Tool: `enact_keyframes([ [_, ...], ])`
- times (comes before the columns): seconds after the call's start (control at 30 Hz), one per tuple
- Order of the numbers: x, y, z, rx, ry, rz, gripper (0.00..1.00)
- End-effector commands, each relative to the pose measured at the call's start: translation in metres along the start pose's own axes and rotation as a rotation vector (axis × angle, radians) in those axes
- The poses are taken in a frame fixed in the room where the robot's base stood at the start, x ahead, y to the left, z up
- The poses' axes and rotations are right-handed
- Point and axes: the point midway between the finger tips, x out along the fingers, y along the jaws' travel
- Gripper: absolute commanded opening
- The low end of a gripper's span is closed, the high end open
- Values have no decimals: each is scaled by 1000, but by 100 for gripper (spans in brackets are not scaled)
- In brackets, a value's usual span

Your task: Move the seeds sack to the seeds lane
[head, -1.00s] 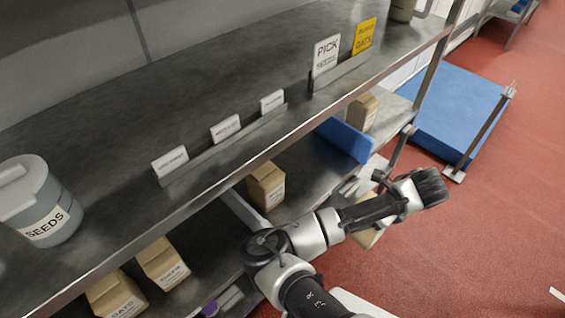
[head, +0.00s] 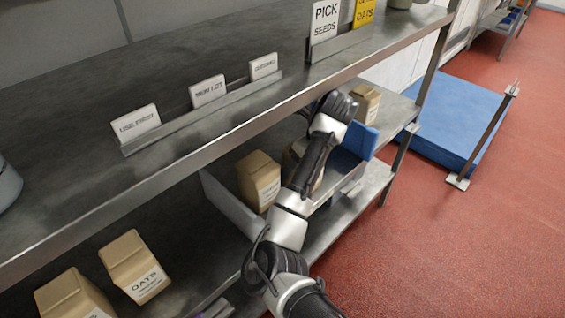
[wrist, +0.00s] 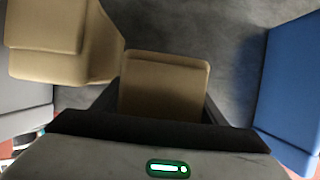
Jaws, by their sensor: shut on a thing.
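My gripper (wrist: 160,104) is shut on a tan paper sack (wrist: 165,78), with a dark finger on either side of it in the wrist view. In the head view the held sack (head: 291,158) is mostly hidden behind my arm, under the upper shelf. It is over the lower-shelf lane between a pale divider and a blue divider (head: 361,140). Its label cannot be read, and I cannot tell whether it touches the shelf. Another tan sack (head: 258,180) stands just left of it in that lane. A white "PICK SEEDS" sign (head: 325,25) stands on the upper shelf.
The pale divider (head: 229,205) bounds the lane on the left. Sacks, one labelled oats (head: 134,266), stand further left; another sack (head: 367,103) is beyond the blue divider. Small tags (head: 208,91) stand on that shelf.

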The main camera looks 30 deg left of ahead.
Motion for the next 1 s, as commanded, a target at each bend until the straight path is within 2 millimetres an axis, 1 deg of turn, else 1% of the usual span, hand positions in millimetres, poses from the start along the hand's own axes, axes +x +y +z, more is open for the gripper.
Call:
enact_keyframes([
  [0.03,8,-1,8,-2,1,-2,25],
  [0.2,9,-3,26,0,-8,-7,25],
  [0.37,11,-2,32,-1,-7,-4,25],
  [0.47,18,-1,34,0,2,-2,25],
  [0.5,13,0,46,-2,1,-2,25],
  [0.63,22,0,67,1,0,0,25],
  [0.67,32,-1,61,2,-1,-2,25],
  [0.7,33,-1,60,1,-2,-3,25],
  [1.0,30,0,61,1,-3,-1,25],
])
